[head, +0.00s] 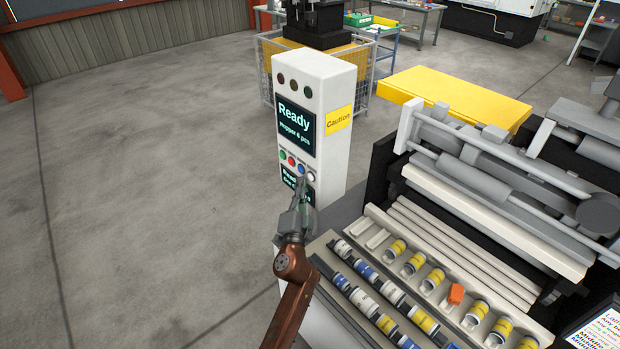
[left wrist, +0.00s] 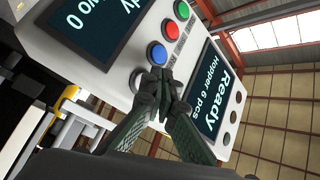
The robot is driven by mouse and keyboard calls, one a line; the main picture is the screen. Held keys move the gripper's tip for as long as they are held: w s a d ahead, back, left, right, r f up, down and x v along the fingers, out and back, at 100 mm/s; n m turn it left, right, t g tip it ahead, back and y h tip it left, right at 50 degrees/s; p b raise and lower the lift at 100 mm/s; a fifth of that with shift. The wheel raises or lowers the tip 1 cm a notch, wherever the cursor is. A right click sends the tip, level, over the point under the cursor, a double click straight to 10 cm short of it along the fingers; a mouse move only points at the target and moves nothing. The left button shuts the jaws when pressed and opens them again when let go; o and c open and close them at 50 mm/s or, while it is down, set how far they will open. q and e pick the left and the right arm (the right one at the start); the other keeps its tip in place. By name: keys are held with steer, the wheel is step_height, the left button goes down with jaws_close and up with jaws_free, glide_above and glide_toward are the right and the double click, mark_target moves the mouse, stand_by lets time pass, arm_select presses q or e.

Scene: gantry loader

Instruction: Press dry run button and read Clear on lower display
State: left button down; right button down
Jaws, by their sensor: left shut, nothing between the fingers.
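A white control box (head: 328,80) stands at centre in the head view. Its upper display (head: 295,128) reads "Ready, Hopper 6 pcs". The lower display (head: 287,177) is partly hidden behind my left gripper (head: 301,184); in the left wrist view this display (left wrist: 85,25) is cut off, showing "dy" and "wo 0". Between the displays sit a green button (left wrist: 182,10), a red button (left wrist: 172,28), a blue button (left wrist: 157,54) and a white button (left wrist: 137,80). My left gripper is shut and empty, fingertips by the blue and white buttons; contact cannot be told.
Three dark round lamps (head: 294,87) top the box, with a yellow Caution sign (head: 339,119) on its side. A loader machine with a tray (head: 372,212) of several labelled cylinders and an orange piece (head: 455,295) stands right. The floor (head: 150,180) at left is clear.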

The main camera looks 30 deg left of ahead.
arm_select(q)
steer(key=shift+w, duration=0.15)
steer(key=shift+w+d, duration=0.15)
steer(key=shift+w, duration=0.1)
steer(key=shift+w+d+b, duration=0.15)
steer(key=shift+w+b, duration=0.2)
stand_by(0.8)
steer(key=shift+s, duration=0.1)
steer(key=shift+s+a, duration=0.3)
steer(key=shift+s, duration=0.35)
steer(key=shift+p, duration=0.3)
